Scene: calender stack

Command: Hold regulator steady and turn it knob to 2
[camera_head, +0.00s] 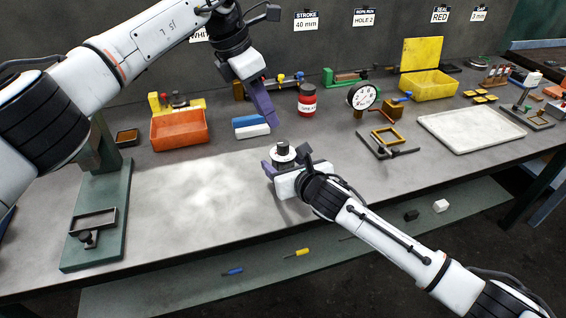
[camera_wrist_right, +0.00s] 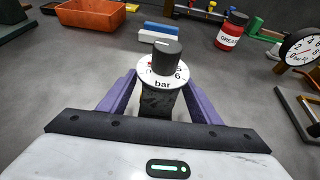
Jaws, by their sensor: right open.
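The regulator (camera_head: 283,151) stands on the bench near its middle, a small dark body with a white dial and a black knob on top. In the right wrist view the regulator's knob (camera_wrist_right: 167,58) sits above a dial marked "bar", with 5 and 6 readable at its right; the other marks are partly hidden. My right gripper (camera_head: 285,163) is open, with its purple fingers on either side of the regulator's body, below the dial. My left gripper (camera_head: 266,108) is above and behind the regulator, fingers pointing down, apart from it; its opening cannot be made out.
A red jar (camera_head: 307,104), a blue-and-white block (camera_head: 251,131) and an orange bin (camera_head: 180,133) stand behind. A dial gauge (camera_head: 361,97) and a small frame fixture (camera_head: 387,150) are to the right.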

